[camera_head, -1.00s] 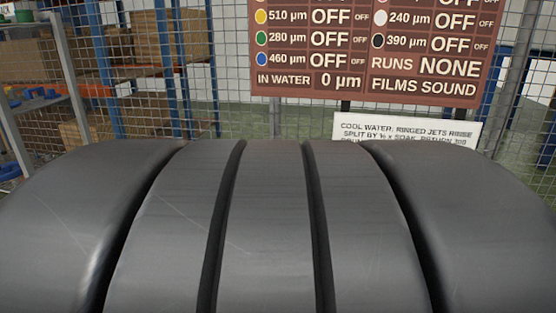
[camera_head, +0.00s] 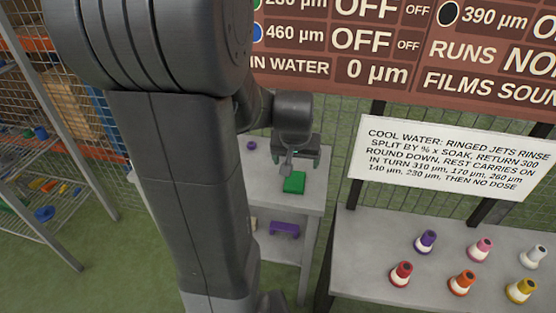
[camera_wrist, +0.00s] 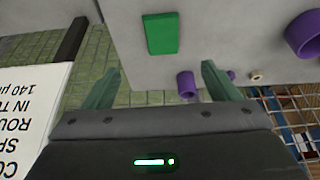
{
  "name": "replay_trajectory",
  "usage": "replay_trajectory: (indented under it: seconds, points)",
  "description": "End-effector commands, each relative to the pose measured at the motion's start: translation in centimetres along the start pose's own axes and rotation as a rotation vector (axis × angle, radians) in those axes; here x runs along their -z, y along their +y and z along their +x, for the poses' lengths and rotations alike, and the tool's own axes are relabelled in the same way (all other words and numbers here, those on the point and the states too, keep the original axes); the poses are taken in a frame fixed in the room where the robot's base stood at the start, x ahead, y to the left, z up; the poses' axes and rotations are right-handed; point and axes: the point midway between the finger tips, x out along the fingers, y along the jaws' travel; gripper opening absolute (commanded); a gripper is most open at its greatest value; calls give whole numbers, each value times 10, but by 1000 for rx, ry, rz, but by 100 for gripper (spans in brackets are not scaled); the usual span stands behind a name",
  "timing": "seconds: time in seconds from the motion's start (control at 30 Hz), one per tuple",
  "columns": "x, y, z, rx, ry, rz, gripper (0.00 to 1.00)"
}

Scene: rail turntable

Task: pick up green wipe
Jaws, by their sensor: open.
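The green wipe (camera_head: 294,183) is a small flat green block lying on the top of a grey stand (camera_head: 309,203), near its right front edge. In the wrist view the green wipe (camera_wrist: 162,33) lies on the grey surface, beyond my fingertips and toward the left one. My gripper (camera_head: 294,165) hangs just above and behind the wipe in the head view, apart from it.
A purple block (camera_head: 285,229) sits on the shelf below. Several coloured nozzles stand on the right table (camera_head: 390,235), under a white sign (camera_head: 450,160). A wire rack (camera_head: 50,195) stands at left.

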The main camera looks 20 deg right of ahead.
Motion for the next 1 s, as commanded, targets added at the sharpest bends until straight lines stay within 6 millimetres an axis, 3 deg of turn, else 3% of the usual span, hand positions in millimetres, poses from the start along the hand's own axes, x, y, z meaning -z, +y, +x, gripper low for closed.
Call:
replay_trajectory:
  seconds: [0.5,0.87,1.0]
  points:
    - [0,0,72,-1,-3,1,82]
    - [2,-1,92,-1,0,1,82]
    - [3,-3,108,0,-4,2,82]
